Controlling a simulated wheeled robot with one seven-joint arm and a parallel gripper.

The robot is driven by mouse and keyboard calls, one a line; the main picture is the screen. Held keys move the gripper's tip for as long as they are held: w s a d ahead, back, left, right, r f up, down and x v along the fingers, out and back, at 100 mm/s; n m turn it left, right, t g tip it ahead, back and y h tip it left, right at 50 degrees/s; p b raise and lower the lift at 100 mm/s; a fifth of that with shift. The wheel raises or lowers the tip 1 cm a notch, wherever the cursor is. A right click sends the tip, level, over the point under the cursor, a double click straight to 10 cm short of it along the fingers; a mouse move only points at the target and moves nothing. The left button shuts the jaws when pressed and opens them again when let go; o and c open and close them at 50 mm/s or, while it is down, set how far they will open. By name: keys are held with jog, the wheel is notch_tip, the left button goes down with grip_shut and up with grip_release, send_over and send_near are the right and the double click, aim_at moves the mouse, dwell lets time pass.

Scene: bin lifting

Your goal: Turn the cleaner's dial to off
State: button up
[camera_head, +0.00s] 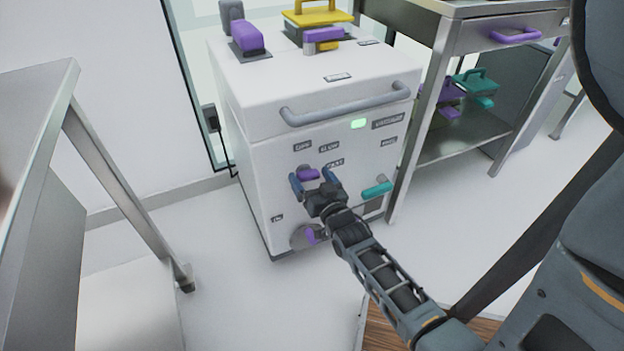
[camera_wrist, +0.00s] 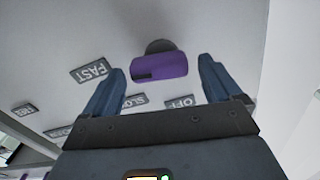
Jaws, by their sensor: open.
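The cleaner (camera_head: 252,185) is a white cabinet with a grey bar handle and labels on its front. Its purple dial (camera_head: 307,174) sits on the front panel. In the wrist view the dial (camera_wrist: 160,66) is a purple bar on a dark round base, lying roughly level. The labels read upside down there: FAST (camera_wrist: 92,70), SLOW (camera_wrist: 134,101) and OFF (camera_wrist: 181,102). My gripper (camera_head: 312,180) is open, with its blue fingers on either side of the dial. Gaps show between the fingers and the dial in the wrist view.
A teal handle (camera_head: 377,189) is right of the dial, and a purple knob on a round plate (camera_head: 306,236) is below. A green light (camera_head: 358,124) shows on the panel. A metal table (camera_head: 40,100) stands left, and a shelved bench (camera_head: 462,135) right.

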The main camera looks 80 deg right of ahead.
jog(key=c, duration=1.1)
jog(key=shift+o, duration=0.2)
jog(key=shift+n, duration=0.4)
jog(key=n, duration=0.6)
jog(key=n+b, duration=0.1)
jog(key=n, duration=0.2)
jog(key=shift+w+a, duration=0.2)
jog(key=n+b, duration=0.1)
jog(key=n, duration=0.2)
jog(key=n+b, duration=0.1)
jog(key=n, duration=0.1)
jog(key=shift+w+a+f+n+b, duration=0.15)
jog(key=shift+f+n+b, duration=0.05)
jog(key=shift+n+b, duration=0.2)
jog(key=shift+w+n+b, duration=0.1)
jog(key=shift+n+b, duration=1.2)
jog(key=shift+n, duration=0.8)
jog(key=shift+a, duration=0.1)
